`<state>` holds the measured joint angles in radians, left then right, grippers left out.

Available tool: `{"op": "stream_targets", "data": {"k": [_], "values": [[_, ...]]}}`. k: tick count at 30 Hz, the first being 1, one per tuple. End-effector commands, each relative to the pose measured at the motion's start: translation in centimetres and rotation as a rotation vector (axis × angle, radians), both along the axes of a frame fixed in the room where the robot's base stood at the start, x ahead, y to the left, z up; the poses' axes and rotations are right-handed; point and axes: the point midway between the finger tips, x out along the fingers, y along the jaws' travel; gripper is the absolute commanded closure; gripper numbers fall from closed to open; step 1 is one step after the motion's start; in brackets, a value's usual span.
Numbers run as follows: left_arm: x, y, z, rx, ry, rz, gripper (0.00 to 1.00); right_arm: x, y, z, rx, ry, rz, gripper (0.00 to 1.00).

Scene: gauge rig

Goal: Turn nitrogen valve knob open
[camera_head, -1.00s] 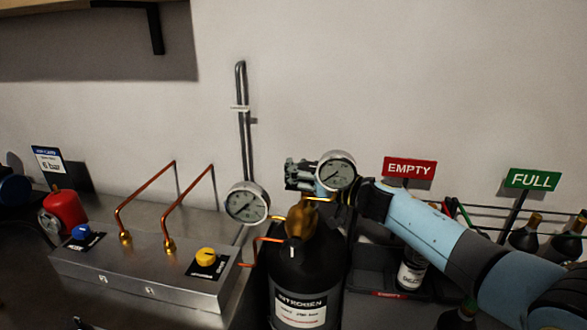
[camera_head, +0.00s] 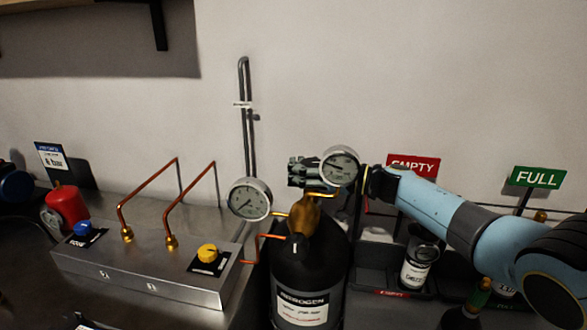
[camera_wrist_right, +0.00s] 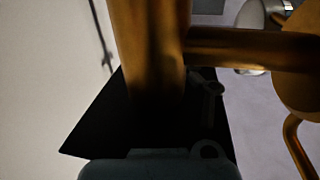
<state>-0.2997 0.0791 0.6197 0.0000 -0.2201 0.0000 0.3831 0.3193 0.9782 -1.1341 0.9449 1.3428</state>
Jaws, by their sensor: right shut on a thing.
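The black nitrogen cylinder (camera_head: 309,265) stands upright with a brass valve (camera_head: 304,216) on top. Two round gauges are by the valve, a right one (camera_head: 340,166) and a left one (camera_head: 250,199). My right gripper (camera_head: 303,172) reaches in from the right, behind the right gauge, and is shut on the nitrogen valve knob. The knob itself is hidden or too dark to make out. In the right wrist view the brass valve body (camera_wrist_right: 155,50) fills the middle, above dark gripper parts. My left gripper is not in view.
A steel panel (camera_head: 140,280) with a blue knob (camera_head: 82,229) and a yellow knob (camera_head: 207,253) is at the left, with copper pipes. A red EMPTY sign (camera_head: 425,165), a green FULL sign (camera_head: 536,177) and bottles stand at the right, near my arm.

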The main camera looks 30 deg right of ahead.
Motion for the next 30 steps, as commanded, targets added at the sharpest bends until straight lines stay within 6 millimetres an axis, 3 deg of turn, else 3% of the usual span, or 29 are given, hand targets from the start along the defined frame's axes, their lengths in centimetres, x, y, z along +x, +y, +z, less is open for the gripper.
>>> {"op": "stream_targets", "data": {"k": [3, 21, 30], "values": [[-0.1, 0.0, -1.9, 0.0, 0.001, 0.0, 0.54, -0.2, -0.2, -0.8, -0.006, 0.005, 0.106, 1.0], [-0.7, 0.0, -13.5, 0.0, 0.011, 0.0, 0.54, -1.8, 0.6, -1.1, -0.003, 0.007, 0.606, 1.0], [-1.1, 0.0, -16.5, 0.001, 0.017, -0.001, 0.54, -2.3, 0.7, -0.6, -0.002, 0.008, 0.724, 1.0]]}}
